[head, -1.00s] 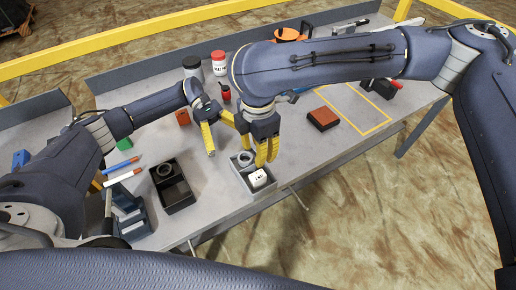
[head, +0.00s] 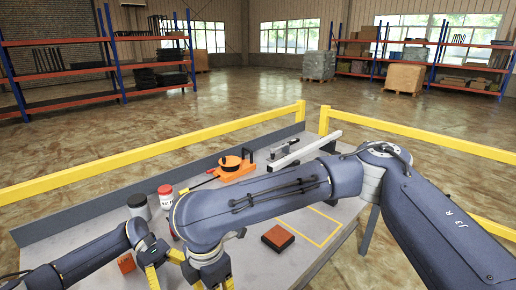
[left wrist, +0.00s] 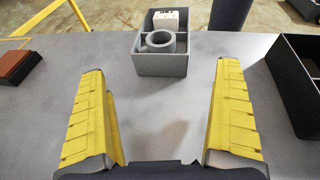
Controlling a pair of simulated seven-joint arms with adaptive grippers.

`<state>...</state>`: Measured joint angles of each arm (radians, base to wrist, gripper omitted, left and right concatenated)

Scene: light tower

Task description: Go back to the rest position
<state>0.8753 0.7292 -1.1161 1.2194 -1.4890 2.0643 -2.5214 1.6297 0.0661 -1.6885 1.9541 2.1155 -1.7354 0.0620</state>
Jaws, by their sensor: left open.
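My left gripper (left wrist: 160,72) is open in the left wrist view, with nothing between its yellow fingers. In the head view the left gripper (head: 164,268) is at the lower left, above the grey table (head: 92,262). Beyond its fingers, in the left wrist view, stands a grey two-part box (left wrist: 160,64) holding a grey ring (left wrist: 160,40) and a white block (left wrist: 166,19). My right gripper (head: 214,284) is at the bottom edge of the head view, its fingertips cut off, so its opening is hidden.
A black bin (left wrist: 292,88) stands right of the grey box. A red-brown block (head: 278,237) lies near a yellow outline. A white red-lidded jar (head: 166,197), a dark jar (head: 139,206) and an orange tool (head: 232,169) stand farther back. Yellow rails (head: 150,153) edge the area.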

